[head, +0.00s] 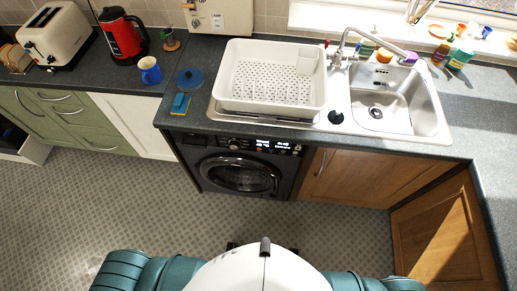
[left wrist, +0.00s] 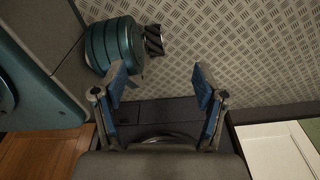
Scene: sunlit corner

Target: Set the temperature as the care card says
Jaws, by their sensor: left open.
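The black washing machine (head: 240,170) stands under the counter, with its round door (head: 240,175) shut. Its control panel has a round dial (head: 234,145) and a lit display (head: 268,145) with white characters too small to read surely. In the left wrist view, the machine's dark front (left wrist: 160,112) appears beyond and between the fingers. My left gripper (left wrist: 160,76) is open and empty, its two blue fingers spread wide. I cannot tell its exact distance from the machine. Neither gripper shows in the head view. I cannot make out a care card.
A white dish rack (head: 232,88) stands beside the sink (head: 385,105). A blue mug (head: 150,71), red kettle (head: 124,36) and toaster (head: 56,36) stand on the left counter. A wooden cabinet (head: 345,178) adjoins the machine. The patterned floor (head: 110,205) before it is clear.

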